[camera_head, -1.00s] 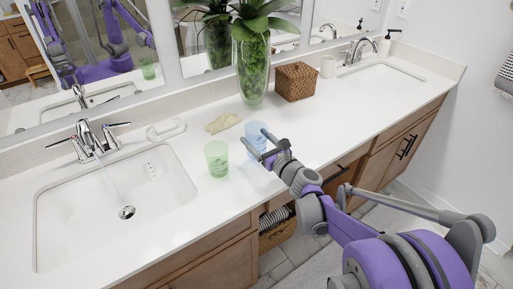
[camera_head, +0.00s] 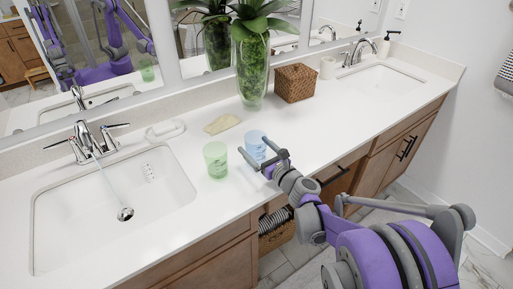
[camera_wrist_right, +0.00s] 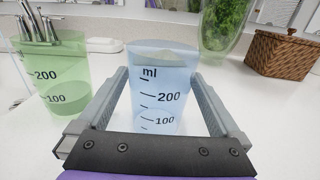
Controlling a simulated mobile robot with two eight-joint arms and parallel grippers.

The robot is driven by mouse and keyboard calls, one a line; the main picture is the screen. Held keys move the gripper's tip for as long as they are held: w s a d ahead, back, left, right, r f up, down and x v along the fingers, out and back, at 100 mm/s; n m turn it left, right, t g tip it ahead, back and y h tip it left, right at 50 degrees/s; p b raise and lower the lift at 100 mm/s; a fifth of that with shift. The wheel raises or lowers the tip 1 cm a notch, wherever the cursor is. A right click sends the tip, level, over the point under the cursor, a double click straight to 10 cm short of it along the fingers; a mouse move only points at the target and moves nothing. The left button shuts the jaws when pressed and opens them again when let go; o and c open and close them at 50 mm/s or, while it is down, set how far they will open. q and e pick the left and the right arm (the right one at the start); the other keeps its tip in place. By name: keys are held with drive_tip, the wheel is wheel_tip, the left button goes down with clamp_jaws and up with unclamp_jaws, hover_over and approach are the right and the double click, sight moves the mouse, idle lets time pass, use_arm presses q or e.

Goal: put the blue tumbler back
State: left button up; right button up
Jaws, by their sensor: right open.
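The clear blue tumbler (camera_head: 255,147) stands upright on the white counter, just right of the green tumbler (camera_head: 215,160). My right gripper (camera_head: 255,146) is open, its fingers one on each side of the blue tumbler. In the right wrist view the blue tumbler (camera_wrist_right: 157,95) stands between the two grey fingers, with its ml markings facing me and a visible gap at the sides. The green tumbler (camera_wrist_right: 62,75) is left of the left finger there. My left gripper is not in view, apart from mirror reflections too unclear to tell.
A beige soap bar (camera_head: 222,124) and a white soap dish (camera_head: 165,130) lie behind. A glass vase with a plant (camera_head: 252,75) and a woven box (camera_head: 295,82) stand further back. The left sink (camera_head: 70,215) has its water running. The counter right of the tumbler is clear.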

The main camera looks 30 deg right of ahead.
drive_tip(key=s, duration=0.8)
drive_tip(key=s+d, duration=0.1)
drive_tip(key=s, duration=0.3)
drive_tip(key=shift+r, duration=0.15)
idle(0.9)
